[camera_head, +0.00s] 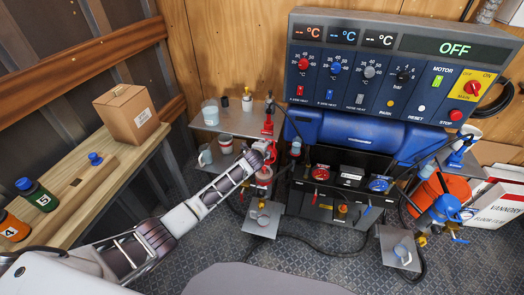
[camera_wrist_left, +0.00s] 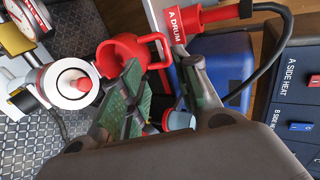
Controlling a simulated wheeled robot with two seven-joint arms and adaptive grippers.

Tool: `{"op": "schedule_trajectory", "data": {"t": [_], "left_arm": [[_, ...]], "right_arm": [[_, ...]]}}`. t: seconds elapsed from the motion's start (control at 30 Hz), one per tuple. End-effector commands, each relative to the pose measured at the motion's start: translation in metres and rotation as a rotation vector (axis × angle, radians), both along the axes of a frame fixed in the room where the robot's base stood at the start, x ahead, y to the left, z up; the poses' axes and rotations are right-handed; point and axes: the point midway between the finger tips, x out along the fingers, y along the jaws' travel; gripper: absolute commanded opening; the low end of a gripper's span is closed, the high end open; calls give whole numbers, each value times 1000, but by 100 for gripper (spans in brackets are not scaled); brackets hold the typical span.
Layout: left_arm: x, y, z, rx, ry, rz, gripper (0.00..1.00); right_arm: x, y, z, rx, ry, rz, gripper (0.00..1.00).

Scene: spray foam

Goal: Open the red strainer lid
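The red strainer part (camera_wrist_left: 122,48), a ring-like cup with a loop handle (camera_wrist_left: 160,50), shows in the left wrist view just beyond my fingertips. Beside it is a white round body (camera_wrist_left: 70,84) with a red centre. I cannot tell whether the lid is seated or raised. In the head view red strainer parts (camera_head: 264,173) show below my left gripper (camera_head: 266,150), partly hidden by it. The left gripper's green-padded fingers (camera_wrist_left: 163,65) are spread apart, with the red handle near their tips; contact is unclear. My right gripper is not in view.
A red A DRUM valve (camera_wrist_left: 186,25) and hose are close to the fingers. The control machine (camera_head: 395,75) stands behind and right. A grey shelf (camera_head: 232,117) with cups is near the arm. A wooden bench (camera_head: 75,205) with bottles and a box is left.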

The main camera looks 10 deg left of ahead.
Motion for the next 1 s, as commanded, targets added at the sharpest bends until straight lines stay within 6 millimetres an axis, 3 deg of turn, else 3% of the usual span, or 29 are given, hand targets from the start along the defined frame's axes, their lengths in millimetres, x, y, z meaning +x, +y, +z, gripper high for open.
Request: {"op": "schedule_trajectory", "data": {"t": [0.6,1.0], "left_arm": [[-37,1,20,0,0,0,32],[-46,1,25,0,0,0,32]], "right_arm": [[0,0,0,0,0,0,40],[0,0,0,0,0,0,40]]}}
